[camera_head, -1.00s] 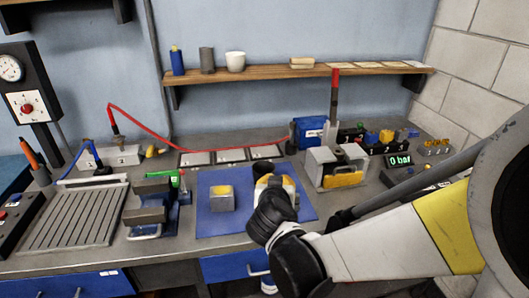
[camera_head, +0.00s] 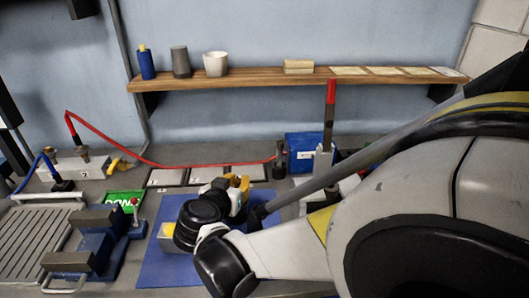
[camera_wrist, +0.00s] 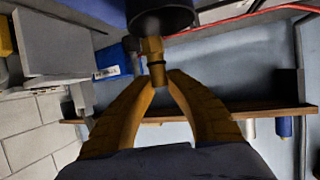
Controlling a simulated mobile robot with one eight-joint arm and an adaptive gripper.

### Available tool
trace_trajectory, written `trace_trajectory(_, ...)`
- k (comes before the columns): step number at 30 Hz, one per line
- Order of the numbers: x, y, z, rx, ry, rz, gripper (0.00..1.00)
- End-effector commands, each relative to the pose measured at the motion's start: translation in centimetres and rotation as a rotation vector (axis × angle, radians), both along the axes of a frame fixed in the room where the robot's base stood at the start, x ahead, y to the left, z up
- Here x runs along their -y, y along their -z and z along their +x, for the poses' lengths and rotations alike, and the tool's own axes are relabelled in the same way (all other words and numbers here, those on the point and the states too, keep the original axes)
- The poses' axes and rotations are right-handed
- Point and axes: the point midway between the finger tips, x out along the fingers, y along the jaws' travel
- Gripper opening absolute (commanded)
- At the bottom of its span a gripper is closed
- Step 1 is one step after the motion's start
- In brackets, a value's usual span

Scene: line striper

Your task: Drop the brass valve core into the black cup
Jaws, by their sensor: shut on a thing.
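The brass valve core (camera_wrist: 156,62) is pinched between the tips of my gripper's two yellow fingers (camera_wrist: 160,82) in the wrist view. A dark round cylinder, apparently the black cup (camera_wrist: 162,16), is cut off by the top edge there, close beyond the core's end. I cannot tell whether they touch. In the head view my gripper (camera_head: 240,182) is above the back right part of the blue mat. A dark upright cylinder (camera_head: 280,160), likely the same cup, stands to its right near the red hose's end. The core does not show clearly in the head view.
A blue box (camera_head: 308,146) and a red-tipped lever (camera_head: 330,105) stand right of the cylinder. The red hose (camera_head: 190,162) runs behind my gripper. A wooden shelf (camera_head: 300,77) spans the wall. A block (camera_head: 168,235) on the blue mat (camera_head: 150,270) is partly covered by my arm.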

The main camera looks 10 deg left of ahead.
Motion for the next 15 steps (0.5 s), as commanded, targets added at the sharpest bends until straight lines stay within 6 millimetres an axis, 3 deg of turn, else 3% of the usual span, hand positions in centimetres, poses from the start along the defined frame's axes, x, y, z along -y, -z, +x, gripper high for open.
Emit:
trace_trajectory(1, 0.0, 1.1, 0.0, 0.0, 0.0, 0.0, 0.0)
trace_trajectory(6, 0.0, 2.8, 0.0, 0.0, 0.0, 0.0, 0.0)
trace_trajectory(15, 0.1, 2.9, 0.0, 0.0, 0.0, 0.0, 0.0)
